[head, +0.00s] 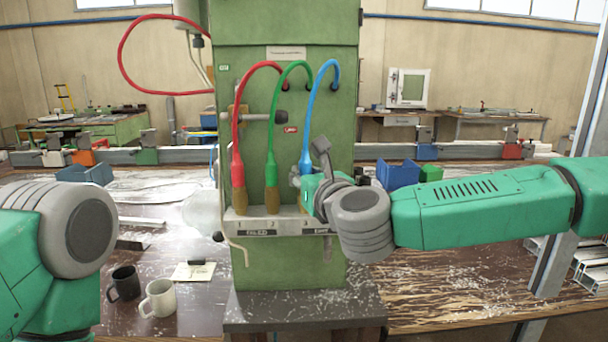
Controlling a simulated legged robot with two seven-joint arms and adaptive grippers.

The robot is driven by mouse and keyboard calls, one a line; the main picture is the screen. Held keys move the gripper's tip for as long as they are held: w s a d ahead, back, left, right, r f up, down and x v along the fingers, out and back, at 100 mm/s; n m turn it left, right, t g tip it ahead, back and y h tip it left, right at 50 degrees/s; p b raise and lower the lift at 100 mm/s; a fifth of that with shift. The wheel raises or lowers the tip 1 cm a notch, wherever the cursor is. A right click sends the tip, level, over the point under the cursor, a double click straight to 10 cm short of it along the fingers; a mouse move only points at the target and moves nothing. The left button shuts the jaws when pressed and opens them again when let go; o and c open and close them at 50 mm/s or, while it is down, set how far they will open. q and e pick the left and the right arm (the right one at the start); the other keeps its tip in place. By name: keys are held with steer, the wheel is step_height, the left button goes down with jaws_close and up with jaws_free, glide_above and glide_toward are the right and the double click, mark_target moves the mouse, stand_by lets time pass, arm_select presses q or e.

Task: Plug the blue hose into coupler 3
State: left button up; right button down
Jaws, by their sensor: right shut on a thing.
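The blue hose (311,110) arches from the green machine column and hangs down to its blue end at the right of the row. My right gripper (309,184) is shut on the lower end of the blue hose, just above the coupler shelf (285,224). The gripper hides the hose tip and most of coupler 3, so I cannot tell whether the tip is inside it. The label 3 (306,223) shows below. The red hose (238,120) and green hose (271,130) hang to the left, each ending at a brass coupler. My left arm shows at left; its gripper is out of view.
A dark mug (125,283), a white mug (159,299) and a note (194,271) lie on the bench at lower left. A thin pale cable hangs left of the red hose.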

steer(key=shift+f, duration=0.25)
steer(key=c, duration=1.5)
jaws_free()
steer(key=shift+c, duration=0.2)
steer(key=b+v, duration=0.2)
steer(key=v, duration=0.7)
steer(key=shift+d, duration=0.1)
